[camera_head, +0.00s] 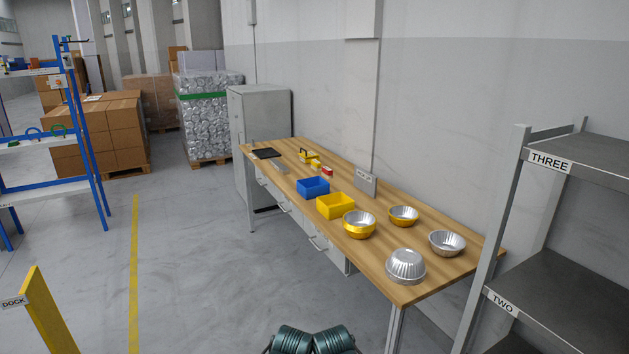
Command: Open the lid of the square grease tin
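I cannot make out a square grease tin for certain. Small items sit toward the far part of the wooden workbench (386,218). One is a yellow item with a dark handle (308,156). Beside it are a small yellow piece (316,164) and a small red and yellow item (327,171). All are too small to tell whether any is the tin or has a lid. Neither of my grippers shows; only dark green ribbed parts, which look like mine, appear at the bottom edge, well short of these items.
The bench also holds a blue bin (313,188), a yellow bin (335,206), several metal bowls (405,266) and a dark flat tray (266,153). A grey shelf rack (573,221) stands right, a yellow post (52,312) left. Open floor (187,260) lies left of the bench.

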